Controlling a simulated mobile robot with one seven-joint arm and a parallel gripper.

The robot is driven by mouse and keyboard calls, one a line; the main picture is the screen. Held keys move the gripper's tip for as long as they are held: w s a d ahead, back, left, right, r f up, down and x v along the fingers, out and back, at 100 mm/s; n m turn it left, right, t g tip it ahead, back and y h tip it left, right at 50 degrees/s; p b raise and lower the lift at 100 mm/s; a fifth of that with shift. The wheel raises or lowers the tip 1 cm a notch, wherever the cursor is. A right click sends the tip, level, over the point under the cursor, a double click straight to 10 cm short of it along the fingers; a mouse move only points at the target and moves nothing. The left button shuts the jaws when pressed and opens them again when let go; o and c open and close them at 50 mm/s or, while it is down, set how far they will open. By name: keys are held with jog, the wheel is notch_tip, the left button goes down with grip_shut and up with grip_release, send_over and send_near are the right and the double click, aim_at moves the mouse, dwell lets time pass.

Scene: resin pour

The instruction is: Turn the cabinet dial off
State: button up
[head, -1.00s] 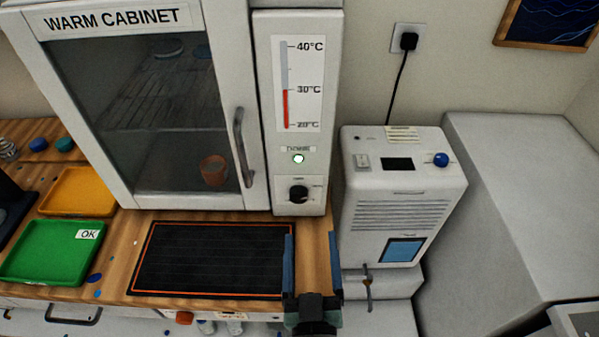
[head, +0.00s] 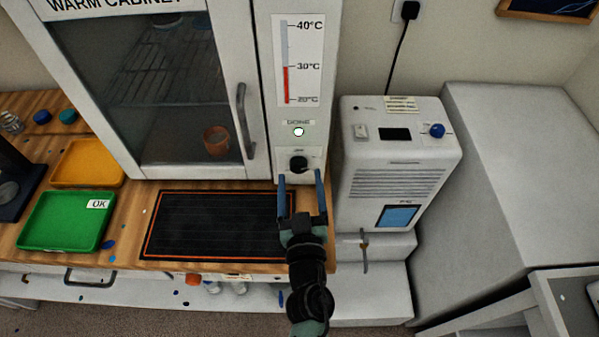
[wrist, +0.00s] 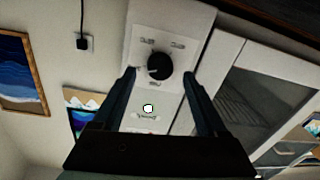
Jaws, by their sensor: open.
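The cabinet dial (head: 298,164) is a round black knob low on the white panel to the right of the warm cabinet's (head: 150,90) glass door. It also shows in the wrist view (wrist: 159,66), ahead of and between the fingertips. My gripper (head: 301,178) is open and empty, its two blue fingers pointing at the panel just below the dial in the head view. I see no contact with the dial. The lamp (head: 298,132) above the dial, labelled DONE, is lit white. The thermometer's (head: 297,62) red column reaches about 30°C. The dial's small markings are too small to read.
A black mat with an orange border (head: 215,225) lies on the wooden counter in front of the cabinet. A green tray (head: 65,222) and a yellow tray (head: 88,163) are at left. A white machine (head: 395,165) with a blue knob stands close at right.

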jog(key=shift+w, duration=1.1)
grip_shut()
